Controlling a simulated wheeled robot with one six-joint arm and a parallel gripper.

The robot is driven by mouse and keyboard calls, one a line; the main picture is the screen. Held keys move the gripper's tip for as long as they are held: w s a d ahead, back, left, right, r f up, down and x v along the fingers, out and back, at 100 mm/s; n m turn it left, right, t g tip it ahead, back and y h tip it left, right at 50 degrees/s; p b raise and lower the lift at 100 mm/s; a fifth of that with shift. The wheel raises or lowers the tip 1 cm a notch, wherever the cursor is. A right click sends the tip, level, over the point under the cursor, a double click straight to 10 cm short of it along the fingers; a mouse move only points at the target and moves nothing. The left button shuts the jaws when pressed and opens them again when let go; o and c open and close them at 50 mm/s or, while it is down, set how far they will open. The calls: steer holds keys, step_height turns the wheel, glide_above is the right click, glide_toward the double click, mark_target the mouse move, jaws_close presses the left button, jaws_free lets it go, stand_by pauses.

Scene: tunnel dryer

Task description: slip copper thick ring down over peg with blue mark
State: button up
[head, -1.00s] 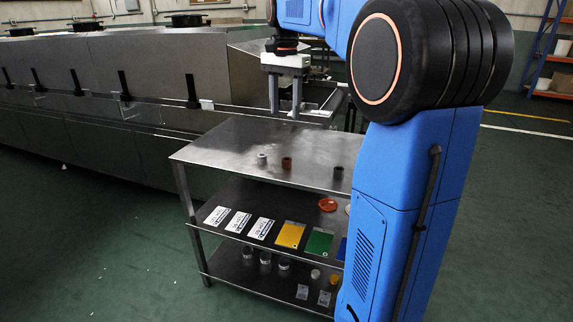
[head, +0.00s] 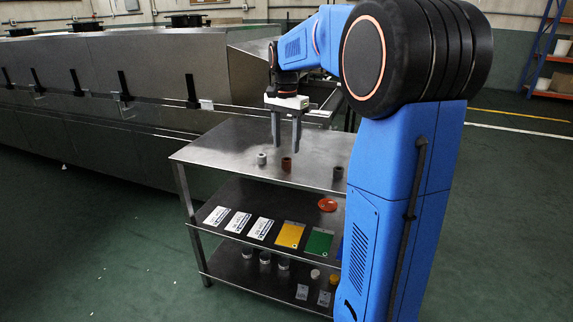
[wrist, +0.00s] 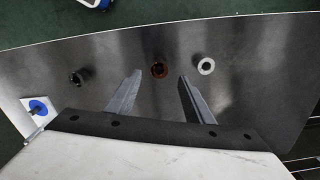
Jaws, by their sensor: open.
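The copper thick ring (head: 286,163) stands on the top shelf, between a grey ring (head: 262,159) and a dark ring (head: 338,172). In the wrist view, the copper ring (wrist: 159,68) shows between the fingertips. My gripper (head: 286,148) is open and empty, pointing down above the copper ring; it also shows in the wrist view (wrist: 159,76). A blue round mark on a white plate (wrist: 37,108) shows at the left of the wrist view, with a thin grey piece beside it; I cannot clearly make out the peg. The blue mark is hidden in the head view.
The top shelf (head: 225,148) is clear around the rings. The lower shelves hold white cards (head: 238,222), a yellow plate (head: 290,234), a green plate (head: 319,241), an orange dish (head: 327,204) and small containers. The long steel dryer (head: 130,90) stands behind and left.

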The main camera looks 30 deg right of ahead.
mark_target(286, 163)
steer(key=shift+f, duration=2.75)
jaws_close()
